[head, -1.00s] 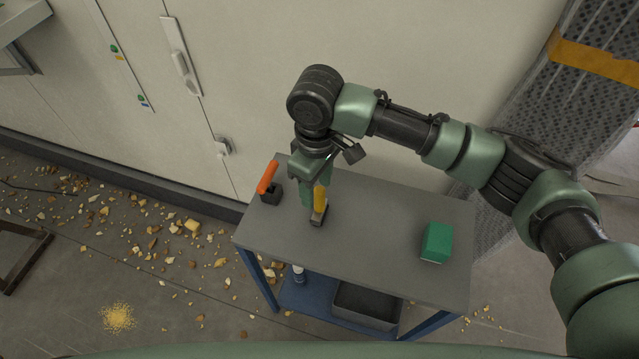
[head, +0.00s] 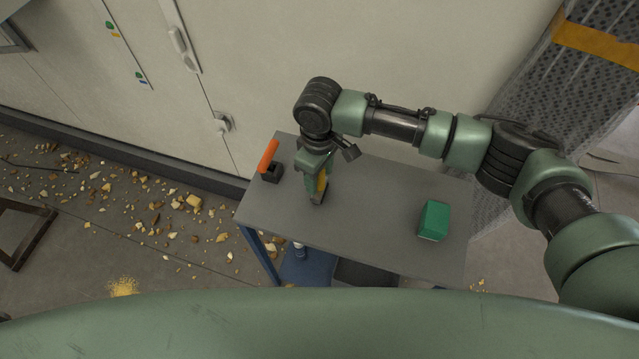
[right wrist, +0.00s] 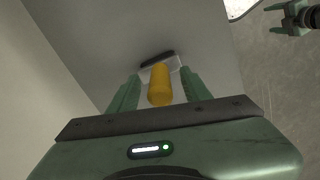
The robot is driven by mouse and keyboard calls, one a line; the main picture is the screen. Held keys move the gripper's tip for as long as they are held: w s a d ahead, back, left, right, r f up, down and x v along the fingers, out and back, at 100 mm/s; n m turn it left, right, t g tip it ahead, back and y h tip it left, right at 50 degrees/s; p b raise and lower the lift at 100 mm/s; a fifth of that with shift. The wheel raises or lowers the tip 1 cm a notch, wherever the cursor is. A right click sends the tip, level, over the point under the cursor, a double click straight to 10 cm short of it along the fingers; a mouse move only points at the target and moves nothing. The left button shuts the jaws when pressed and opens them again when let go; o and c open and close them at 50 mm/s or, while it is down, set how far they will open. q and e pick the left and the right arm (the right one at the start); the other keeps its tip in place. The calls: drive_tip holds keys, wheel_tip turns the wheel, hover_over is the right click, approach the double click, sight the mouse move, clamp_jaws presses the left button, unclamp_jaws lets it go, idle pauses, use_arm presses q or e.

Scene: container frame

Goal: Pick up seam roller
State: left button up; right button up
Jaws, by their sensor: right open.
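The yellow-handled tool (head: 321,181), which looks like the seam roller, stands on the grey table top (head: 370,200) with its handle up. In the right wrist view its yellow handle (right wrist: 160,86) shows between the two fingers, with a dark bar and a pale part at its far end. My right gripper (head: 316,178) points down over it. Its fingers are open, one on each side of the handle, with a gap visible on both sides. My left gripper (right wrist: 273,19) shows at the top right of the right wrist view, apart from the table, its prongs spread.
An orange-handled tool (head: 268,155) with a black base stands left of the gripper. A green box (head: 434,220) sits at the table's right. A pale cabinet wall (head: 290,60) rises behind. Debris (head: 193,202) litters the floor at left.

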clamp_jaws()
